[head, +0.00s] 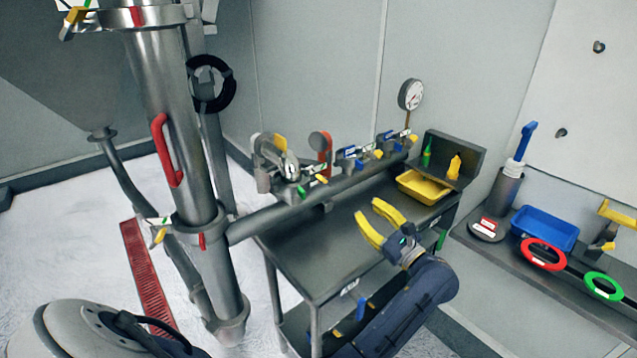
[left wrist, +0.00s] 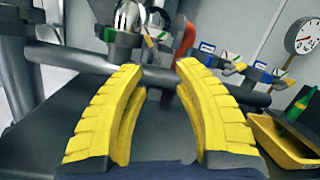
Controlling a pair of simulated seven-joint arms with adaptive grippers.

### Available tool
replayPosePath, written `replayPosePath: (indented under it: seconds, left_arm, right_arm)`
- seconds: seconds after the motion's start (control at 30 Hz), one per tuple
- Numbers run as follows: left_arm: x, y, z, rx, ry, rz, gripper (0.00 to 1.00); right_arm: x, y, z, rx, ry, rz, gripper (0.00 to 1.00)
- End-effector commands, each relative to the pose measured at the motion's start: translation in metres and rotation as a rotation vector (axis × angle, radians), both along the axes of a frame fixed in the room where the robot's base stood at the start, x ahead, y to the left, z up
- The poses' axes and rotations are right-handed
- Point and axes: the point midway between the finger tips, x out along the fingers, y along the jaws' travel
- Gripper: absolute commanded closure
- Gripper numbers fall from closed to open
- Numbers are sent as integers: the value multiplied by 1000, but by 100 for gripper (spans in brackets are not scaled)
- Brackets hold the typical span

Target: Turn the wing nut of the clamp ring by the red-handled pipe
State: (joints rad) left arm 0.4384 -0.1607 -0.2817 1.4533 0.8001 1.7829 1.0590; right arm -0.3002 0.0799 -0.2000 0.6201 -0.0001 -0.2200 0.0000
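The steel vertical pipe (head: 160,85) with the red handle (head: 167,150) stands at the left of the head view. A clamp ring (head: 199,225) circles it below the handle, with a yellow wing nut (head: 159,236) on its left side. Another ring (head: 150,15) sits above the handle, with yellow parts (head: 75,18) at its left. My left gripper (head: 368,209) is over the bench, well to the right of the pipe and apart from it. Its yellow fingers are spread and empty, as the left wrist view (left wrist: 159,66) also shows. My right gripper is not seen.
A horizontal pipe (head: 330,198) with several valves runs from the vertical pipe over the bench (head: 320,265). A yellow tray (head: 424,187) and a gauge (head: 411,94) are behind my gripper. A blue bin (head: 545,228) stands on the right shelf.

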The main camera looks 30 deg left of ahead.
Motion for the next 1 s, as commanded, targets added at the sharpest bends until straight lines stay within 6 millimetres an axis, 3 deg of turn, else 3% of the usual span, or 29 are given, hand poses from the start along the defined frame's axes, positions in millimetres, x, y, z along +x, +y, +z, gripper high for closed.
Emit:
replayPosePath:
  seconds: [0.2, 0.43, 1.0]
  left_arm:
    - [2, 0, 9, -268, -243, -6, 70]
    - [6, 11, 10, -320, -290, -4, 70]
    - [35, 106, 10, -313, -286, -4, 70]
  right_arm:
    - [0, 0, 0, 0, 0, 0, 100]
    - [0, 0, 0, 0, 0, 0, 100]
    - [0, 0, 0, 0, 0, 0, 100]
